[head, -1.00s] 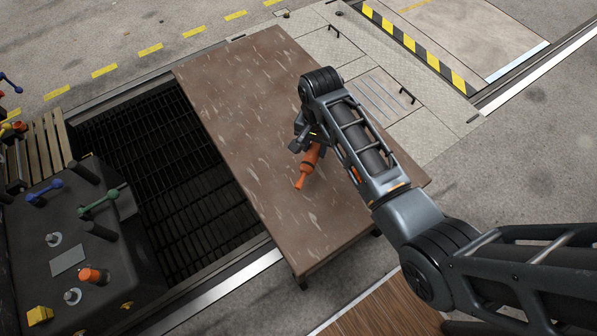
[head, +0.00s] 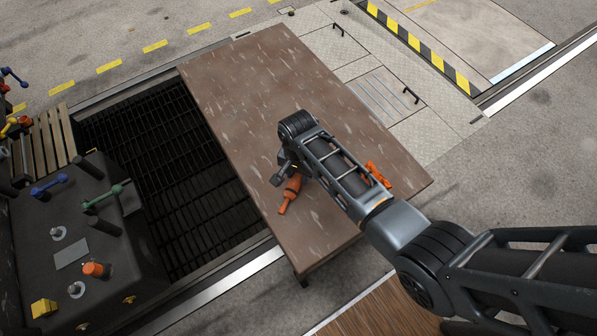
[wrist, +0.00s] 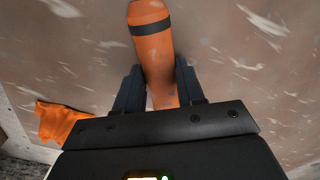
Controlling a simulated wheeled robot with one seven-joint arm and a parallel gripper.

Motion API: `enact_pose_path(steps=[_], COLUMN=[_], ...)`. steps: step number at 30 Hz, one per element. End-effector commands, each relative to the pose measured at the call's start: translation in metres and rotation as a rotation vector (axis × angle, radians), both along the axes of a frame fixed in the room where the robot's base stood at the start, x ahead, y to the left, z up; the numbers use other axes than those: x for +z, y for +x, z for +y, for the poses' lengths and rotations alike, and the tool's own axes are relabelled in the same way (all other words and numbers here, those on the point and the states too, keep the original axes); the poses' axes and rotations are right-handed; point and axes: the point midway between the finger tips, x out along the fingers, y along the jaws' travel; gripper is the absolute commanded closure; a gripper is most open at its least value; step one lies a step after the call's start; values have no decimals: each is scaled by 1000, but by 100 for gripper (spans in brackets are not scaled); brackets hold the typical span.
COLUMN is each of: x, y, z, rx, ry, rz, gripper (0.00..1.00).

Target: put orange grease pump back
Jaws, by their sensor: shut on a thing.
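The orange grease pump (head: 290,195) is a slim orange body with a dark band and a narrow end pointing to the lower left in the head view. My gripper (head: 288,174) is shut on it, above the brown tabletop. In the wrist view the pump (wrist: 151,38) sits between the two dark fingers of my gripper (wrist: 160,85), and its lower part is hidden by the gripper body. I cannot tell how high it is above the table.
A dark block (head: 90,225) with pegs, blue and green handled tools and an orange-red piece (head: 97,270) stands at left.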

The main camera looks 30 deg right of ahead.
Motion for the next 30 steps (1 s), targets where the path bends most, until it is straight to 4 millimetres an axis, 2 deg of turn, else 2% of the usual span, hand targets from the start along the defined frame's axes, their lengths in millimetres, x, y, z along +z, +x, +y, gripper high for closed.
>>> enact_pose_path(steps=[4, 5, 12, 23, 26, 30], x=[0, -1, -1, 6, 19, 46], y=[0, 0, 0, 0, 0, 0], z=[0, 0, 0, 0, 0, 0], rx=[0, 0, 0, 0, 1, 1], ry=[1, -1, -1, 0, 0, 0], rz=[-1, 1, 1, 0, -1, -2], gripper=[100, 61, 38, 36, 36, 36])
